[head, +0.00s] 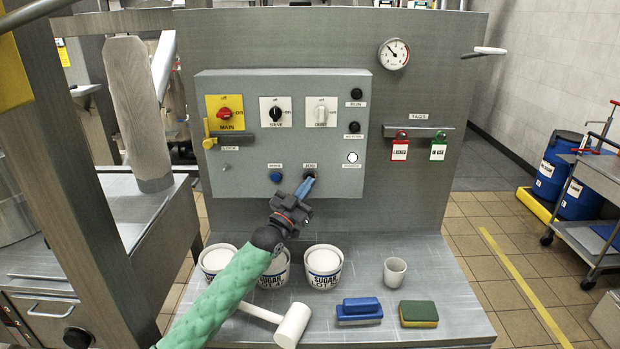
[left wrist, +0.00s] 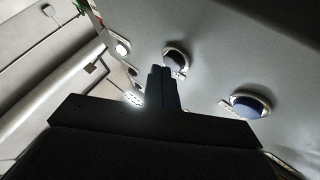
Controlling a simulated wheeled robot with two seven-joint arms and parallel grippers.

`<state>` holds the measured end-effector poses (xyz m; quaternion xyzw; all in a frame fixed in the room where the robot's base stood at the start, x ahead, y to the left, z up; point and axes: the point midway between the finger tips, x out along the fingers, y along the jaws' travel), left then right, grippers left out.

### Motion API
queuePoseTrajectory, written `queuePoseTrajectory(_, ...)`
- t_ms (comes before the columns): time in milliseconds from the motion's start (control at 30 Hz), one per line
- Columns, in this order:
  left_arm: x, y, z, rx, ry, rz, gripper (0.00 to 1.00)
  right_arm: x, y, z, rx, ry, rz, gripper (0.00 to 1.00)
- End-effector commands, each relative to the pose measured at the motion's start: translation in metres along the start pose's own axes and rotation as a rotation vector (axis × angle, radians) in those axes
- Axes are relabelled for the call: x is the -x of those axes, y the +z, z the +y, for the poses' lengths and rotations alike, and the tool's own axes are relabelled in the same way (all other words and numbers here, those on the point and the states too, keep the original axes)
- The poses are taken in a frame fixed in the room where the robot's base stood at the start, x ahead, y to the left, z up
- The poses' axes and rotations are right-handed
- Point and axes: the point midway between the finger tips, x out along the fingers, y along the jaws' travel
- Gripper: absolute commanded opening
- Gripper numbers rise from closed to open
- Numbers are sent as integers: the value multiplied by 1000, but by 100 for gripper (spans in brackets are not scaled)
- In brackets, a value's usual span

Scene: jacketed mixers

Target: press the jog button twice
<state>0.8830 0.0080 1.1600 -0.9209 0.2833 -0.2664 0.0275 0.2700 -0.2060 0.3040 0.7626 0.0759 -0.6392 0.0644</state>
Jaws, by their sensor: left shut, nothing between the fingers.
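The grey control panel (head: 240,150) has two low push buttons. A blue button (head: 276,177) is on the left. A dark button (head: 309,173) is to its right, under a small label that I take to read JOG. My left gripper (head: 305,187) is shut and empty, its fingertips right in front of the dark button and partly covering it. In the left wrist view the shut fingers (left wrist: 160,76) point up beside the dark button (left wrist: 177,60), and the blue button (left wrist: 248,105) is off to the right. I cannot tell whether the fingertips touch the button. My right gripper is not in view.
Red MAIN (head: 225,113), black (head: 275,115) and white (head: 321,115) rotary switches sit above. A white lamp (head: 352,157) is at the panel's right. Sugar tubs (head: 323,267), a mallet (head: 292,325), a cup (head: 395,273), a blue brush (head: 360,310) and a sponge (head: 418,314) stand on the bench below.

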Motion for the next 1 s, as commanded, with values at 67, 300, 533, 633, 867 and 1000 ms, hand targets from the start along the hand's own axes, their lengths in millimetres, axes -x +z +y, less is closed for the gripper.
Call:
queuePoseTrajectory(67,2,-3,2,1,0,0,0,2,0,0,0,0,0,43)
queuePoseTrajectory(300,6,-5,4,0,0,1,0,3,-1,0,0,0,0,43)
queuePoseTrajectory(533,6,-6,5,0,0,1,0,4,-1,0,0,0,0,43)
queuePoseTrajectory(633,11,-9,9,1,1,0,0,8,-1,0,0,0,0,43)
queuePoseTrajectory(867,24,-19,18,2,0,1,0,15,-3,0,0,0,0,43)
queuePoseTrajectory(1000,32,-24,23,1,0,1,0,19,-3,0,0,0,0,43)
